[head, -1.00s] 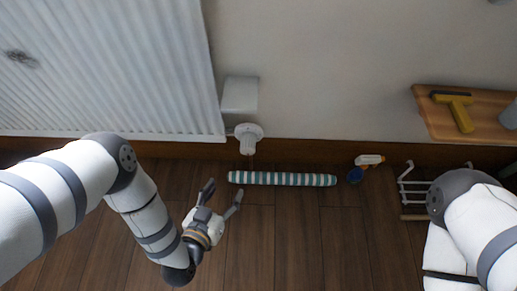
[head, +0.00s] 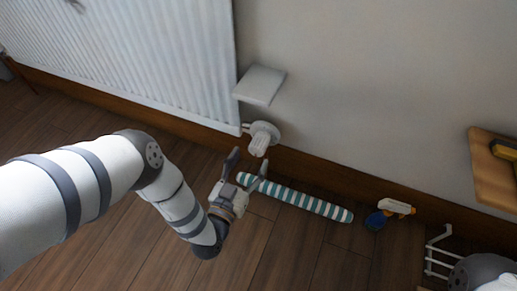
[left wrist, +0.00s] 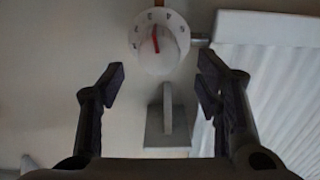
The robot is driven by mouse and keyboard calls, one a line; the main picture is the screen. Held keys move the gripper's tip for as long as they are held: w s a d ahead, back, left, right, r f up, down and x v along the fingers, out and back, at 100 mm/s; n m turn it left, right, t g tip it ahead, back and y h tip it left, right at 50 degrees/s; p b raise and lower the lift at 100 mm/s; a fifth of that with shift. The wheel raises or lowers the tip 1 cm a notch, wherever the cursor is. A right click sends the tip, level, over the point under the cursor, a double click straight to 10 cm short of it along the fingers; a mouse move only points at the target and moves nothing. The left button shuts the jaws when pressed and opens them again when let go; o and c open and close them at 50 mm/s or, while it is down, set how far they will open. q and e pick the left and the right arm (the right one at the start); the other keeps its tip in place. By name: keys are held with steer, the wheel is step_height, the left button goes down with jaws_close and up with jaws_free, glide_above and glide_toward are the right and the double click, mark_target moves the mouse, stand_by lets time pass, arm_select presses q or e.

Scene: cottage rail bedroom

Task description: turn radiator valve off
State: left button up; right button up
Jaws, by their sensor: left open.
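The white radiator valve (head: 262,138) sits at the lower right corner of the white radiator (head: 150,60), low by the wall. In the left wrist view its round numbered dial (left wrist: 159,48) faces the camera, with a red mark on it; the numbers are too small to read surely. My left gripper (head: 248,164) is open and empty, just in front of and below the valve in the head view. In the left wrist view the dial lies beyond the gap between the spread fingers (left wrist: 161,72), apart from them. My right gripper is out of view.
A small white ledge (head: 260,85) juts from the wall above the valve. A teal-striped roll (head: 300,199) lies on the floor along the wall. A spray bottle (head: 388,212), a white rack (head: 438,252) and a wooden shelf (head: 492,180) are to the right.

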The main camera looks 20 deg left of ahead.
mark_target(255, 152)
arm_select(q)
steer(key=w+b, duration=0.1)
steer(key=w, duration=0.4)
steer(key=shift+w+d, duration=0.15)
steer(key=shift+w, duration=0.25)
steer(key=c, duration=1.2)
steer(key=shift+o, duration=0.2)
steer(key=shift+n, duration=0.3)
